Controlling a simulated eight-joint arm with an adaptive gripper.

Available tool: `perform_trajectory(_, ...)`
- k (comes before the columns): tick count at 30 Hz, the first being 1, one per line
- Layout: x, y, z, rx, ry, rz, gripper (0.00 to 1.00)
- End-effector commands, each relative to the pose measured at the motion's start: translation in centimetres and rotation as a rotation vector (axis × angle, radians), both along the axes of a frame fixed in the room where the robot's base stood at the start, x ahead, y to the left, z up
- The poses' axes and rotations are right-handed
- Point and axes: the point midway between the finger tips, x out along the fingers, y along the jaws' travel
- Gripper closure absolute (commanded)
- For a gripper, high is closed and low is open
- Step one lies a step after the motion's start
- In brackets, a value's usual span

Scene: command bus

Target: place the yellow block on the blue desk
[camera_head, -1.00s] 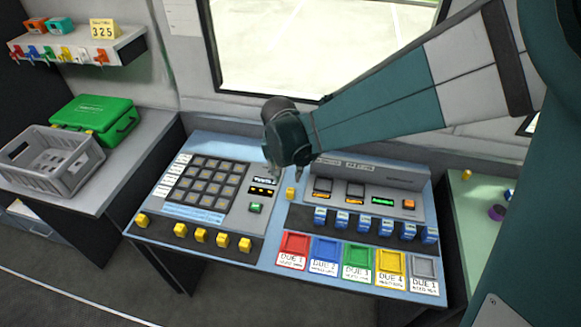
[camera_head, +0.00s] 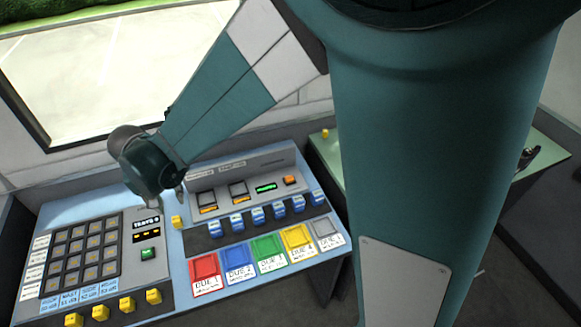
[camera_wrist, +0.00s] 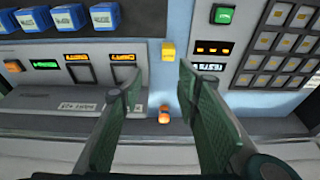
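The blue desk (camera_head: 178,262) carries the control panels. A small yellow block (camera_head: 177,222) stands on its bare blue strip between the keypad panel and the console. The block also shows in the wrist view (camera_wrist: 168,50), ahead of the fingertips. My gripper (camera_wrist: 158,85) is open and empty, its fingers on either side of the view and apart from the block. In the head view my gripper hangs over the back of the desk, close behind the block. Several other yellow blocks (camera_head: 127,304) sit along the keypad panel's front.
Several blue blocks (camera_head: 257,214) line the console's front, behind coloured DUE trays (camera_head: 237,258). A small orange object (camera_wrist: 164,115) lies between my fingers in the wrist view. A green table (camera_head: 330,165) on the right bears another small yellow object (camera_head: 325,133). A window is behind.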

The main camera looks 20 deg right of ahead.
Motion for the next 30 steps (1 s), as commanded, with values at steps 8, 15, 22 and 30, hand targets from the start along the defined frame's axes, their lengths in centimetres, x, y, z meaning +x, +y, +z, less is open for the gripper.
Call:
perform_trajectory(8, -0.6, -5.4, 3.9, 0.019, -0.031, 0.001, 0.68)
perform_trajectory(15, -1.7, -10.2, 7.0, 0.035, -0.062, 0.005, 0.68)
perform_trajectory(22, -3.3, -14.6, 9.5, 0.044, -0.097, 0.009, 0.68)
perform_trajectory(30, -5.6, -19.5, 11.9, 0.052, -0.14, 0.01, 0.68)
